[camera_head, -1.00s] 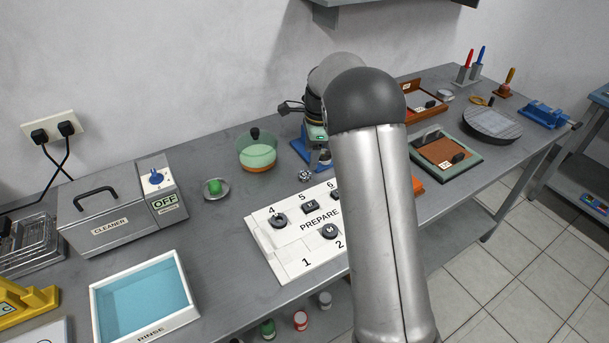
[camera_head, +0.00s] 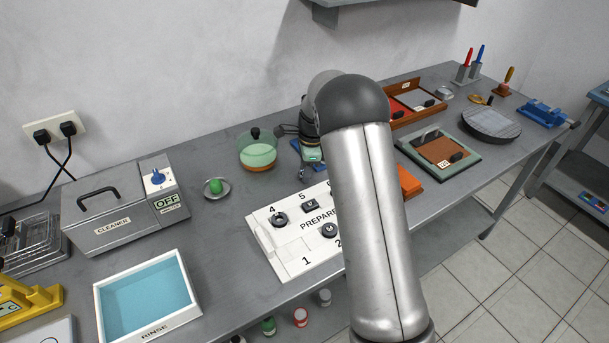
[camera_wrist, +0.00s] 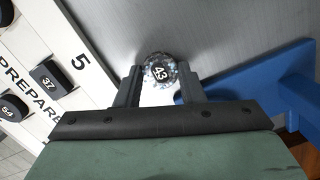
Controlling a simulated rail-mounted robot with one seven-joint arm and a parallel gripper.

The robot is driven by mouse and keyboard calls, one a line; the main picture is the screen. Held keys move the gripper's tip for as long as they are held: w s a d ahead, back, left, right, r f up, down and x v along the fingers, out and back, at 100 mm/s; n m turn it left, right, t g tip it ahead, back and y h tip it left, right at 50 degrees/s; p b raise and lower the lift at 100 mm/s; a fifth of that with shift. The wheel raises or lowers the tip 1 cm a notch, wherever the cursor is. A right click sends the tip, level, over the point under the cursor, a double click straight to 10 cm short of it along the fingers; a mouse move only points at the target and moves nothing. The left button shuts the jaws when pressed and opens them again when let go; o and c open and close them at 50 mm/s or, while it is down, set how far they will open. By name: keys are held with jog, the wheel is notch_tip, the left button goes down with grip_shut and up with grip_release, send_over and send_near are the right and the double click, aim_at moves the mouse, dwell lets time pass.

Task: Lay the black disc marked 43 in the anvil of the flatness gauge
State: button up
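The fingers stand apart, one on each side; I see no clear grip. In the head view my gripper (camera_head: 305,171) is low over the bench and hides most of the disc. A blue stand (camera_head: 296,146) is close behind; its blue base (camera_wrist: 235,92) is right of the fingers in the wrist view. I cannot tell for sure whether it is the flatness gauge; no anvil shows.
The white PREPARE board (camera_head: 290,255) with several black discs is just left of my gripper. A green-filled glass jar (camera_head: 257,152), a small dish with a green knob (camera_head: 216,188), a cleaner box (camera_head: 115,222) and a rinse tray (camera_head: 150,295) are further left. Trays stand at right.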

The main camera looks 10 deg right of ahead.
jog(key=c, duration=0.3)
jog(key=shift+r, duration=0.2)
